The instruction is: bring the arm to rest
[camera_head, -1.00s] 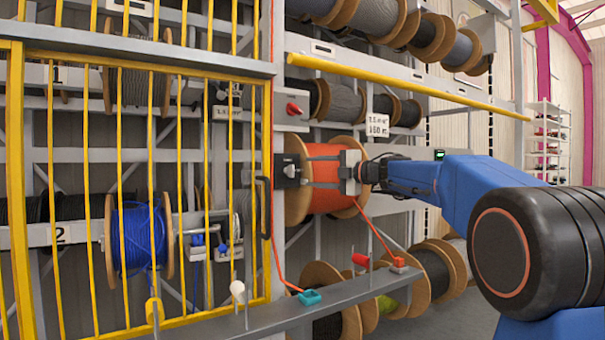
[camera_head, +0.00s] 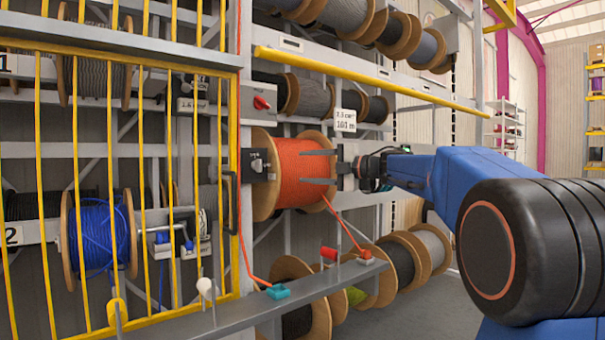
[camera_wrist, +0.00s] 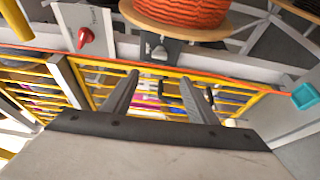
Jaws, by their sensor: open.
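My gripper (camera_head: 318,167) is open, and nothing shows between its fingers. In the head view its two dark fingers point left, in front of the reel of orange cable (camera_head: 290,165). In the wrist view the gripper (camera_wrist: 158,84) has its fingers spread over the yellow fence below, with the orange reel (camera_wrist: 180,12) at the top edge. My blue arm reaches in from the right of the head view, and its dark round joint fills the lower right.
A yellow barred gate (camera_head: 190,312) stands at left, before a blue cable reel (camera_head: 102,238). A yellow rail (camera_head: 370,80) crosses above my arm. Floor shows at right.

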